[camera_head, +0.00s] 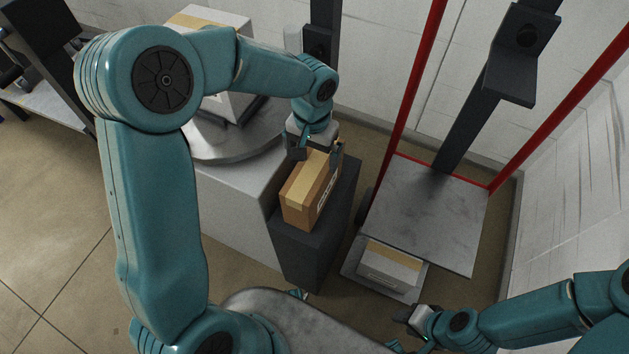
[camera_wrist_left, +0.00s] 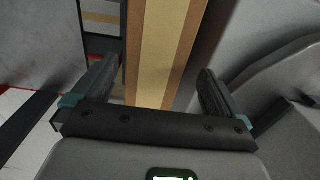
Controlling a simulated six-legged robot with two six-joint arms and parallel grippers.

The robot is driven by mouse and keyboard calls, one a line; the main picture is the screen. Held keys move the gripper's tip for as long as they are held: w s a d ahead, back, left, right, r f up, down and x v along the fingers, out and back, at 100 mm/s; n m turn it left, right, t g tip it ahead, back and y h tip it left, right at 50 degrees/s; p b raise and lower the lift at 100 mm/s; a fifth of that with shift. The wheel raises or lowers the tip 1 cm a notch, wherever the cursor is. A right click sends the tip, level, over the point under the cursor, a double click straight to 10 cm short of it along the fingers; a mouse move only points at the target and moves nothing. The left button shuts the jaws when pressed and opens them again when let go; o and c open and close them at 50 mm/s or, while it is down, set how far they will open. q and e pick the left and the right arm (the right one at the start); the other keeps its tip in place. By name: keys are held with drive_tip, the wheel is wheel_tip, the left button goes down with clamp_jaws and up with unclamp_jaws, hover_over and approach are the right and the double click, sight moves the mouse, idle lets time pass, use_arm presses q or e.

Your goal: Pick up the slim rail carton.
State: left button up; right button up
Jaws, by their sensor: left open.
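In the left wrist view the carton (camera_wrist_left: 158,50) runs between the spread fingers of my left gripper (camera_wrist_left: 155,88), with a visible gap on each side. My right gripper (camera_head: 402,329) is at the lower right, away from the carton; its fingers look apart and nothing shows between them.
A white carton (camera_head: 225,105) stands on a round grey turntable (camera_head: 240,143) left of the pedestal. A grey-and-tan box (camera_head: 390,268) lies low on the right. Behind it is a grey platform (camera_head: 430,210) between red uprights (camera_head: 408,95). Floor shows at the left.

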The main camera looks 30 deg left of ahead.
sight(314, 165)
use_arm(q)
drive_tip(key=f, duration=0.6)
drive_tip(key=shift+s+d+f+b, duration=0.15)
drive_tip(key=shift+d+f+b, duration=0.1)
drive_tip(key=shift+f+b, duration=0.05)
drive_tip(key=shift+r, duration=0.1)
drive_tip(key=c, duration=1.6)
drive_tip(key=shift+o, duration=0.2)
drive_tip(key=shift+r, duration=0.1)
